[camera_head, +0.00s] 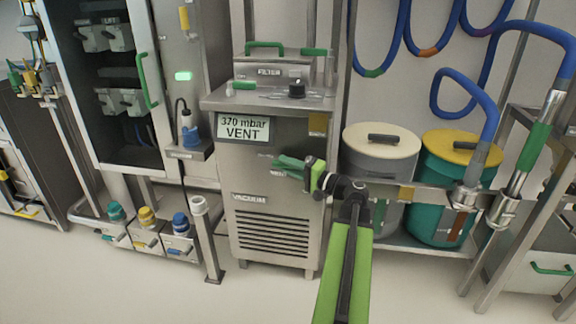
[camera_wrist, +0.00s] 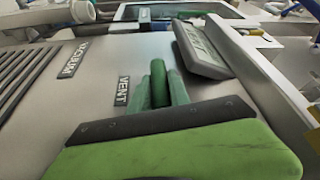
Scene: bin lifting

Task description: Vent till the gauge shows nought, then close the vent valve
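The vacuum unit (camera_head: 275,215) is a steel cabinet. Its gauge display (camera_head: 243,128) reads "370 mbar VENT". In the wrist view the display (camera_wrist: 200,48) is seen edge-on and cannot be read. The vent valve handle (camera_wrist: 158,84) is a green lever beside the VENT label (camera_wrist: 122,90). My gripper (camera_head: 290,166) is at the cabinet's front, below and right of the display. In the wrist view my gripper's pale green fingers (camera_wrist: 160,92) lie close on both sides of the handle and appear shut on it. The handle's base is partly hidden by the fingers.
A black knob (camera_head: 297,89) and a green-handled lid (camera_head: 270,70) are on top of the unit. Two lidded drums (camera_head: 382,150) (camera_head: 455,190) stand on a rack at the right, with blue hoses above. A short post (camera_head: 207,245) stands at the left. The front floor is clear.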

